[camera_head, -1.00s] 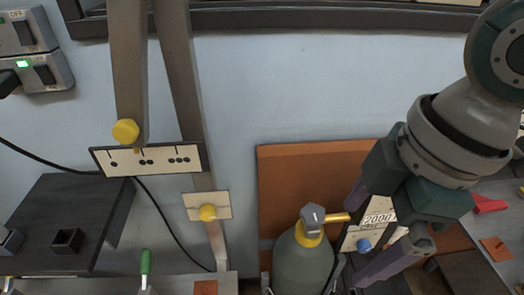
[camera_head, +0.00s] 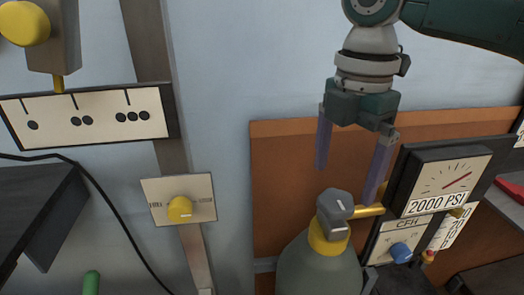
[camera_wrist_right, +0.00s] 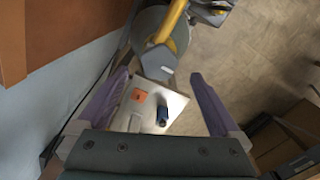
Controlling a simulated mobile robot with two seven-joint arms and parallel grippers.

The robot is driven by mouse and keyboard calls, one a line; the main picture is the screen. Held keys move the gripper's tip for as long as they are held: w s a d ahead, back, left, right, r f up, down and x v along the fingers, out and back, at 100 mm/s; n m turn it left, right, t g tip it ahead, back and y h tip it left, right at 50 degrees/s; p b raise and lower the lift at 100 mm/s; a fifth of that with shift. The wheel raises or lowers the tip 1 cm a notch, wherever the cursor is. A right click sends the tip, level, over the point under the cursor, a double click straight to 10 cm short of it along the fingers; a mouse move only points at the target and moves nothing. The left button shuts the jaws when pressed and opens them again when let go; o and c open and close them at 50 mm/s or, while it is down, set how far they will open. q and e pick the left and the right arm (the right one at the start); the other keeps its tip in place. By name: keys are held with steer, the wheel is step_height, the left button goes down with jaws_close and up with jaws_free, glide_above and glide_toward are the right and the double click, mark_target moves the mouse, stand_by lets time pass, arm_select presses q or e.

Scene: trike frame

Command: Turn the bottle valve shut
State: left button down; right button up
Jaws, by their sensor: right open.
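The gas bottle (camera_head: 312,272) is grey-green and stands upright low in the head view, its lower part cut off. Its valve has a grey faceted knob (camera_head: 335,206) above a yellow-brass neck. My right gripper (camera_head: 346,185) is open and points down just above the knob. One finger is at its left and the other at its right, beside the brass outlet pipe. In the right wrist view the knob (camera_wrist_right: 158,63) shows between the open fingers, near their tips. I see no clear contact. My left gripper is not in view.
A gauge marked 2000 PSI (camera_head: 441,183) and a CFH meter with a blue knob (camera_head: 400,252) stand close right of the valve. An orange-brown panel (camera_head: 280,190) is behind. A yellow-knobbed plate (camera_head: 180,208) is on the left.

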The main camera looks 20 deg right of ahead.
mark_target(337, 199)
step_height(337, 199, down, 4)
steer(key=shift+f, duration=0.2)
steer(key=shift+r, duration=0.1)
steer(key=c, duration=1.3)
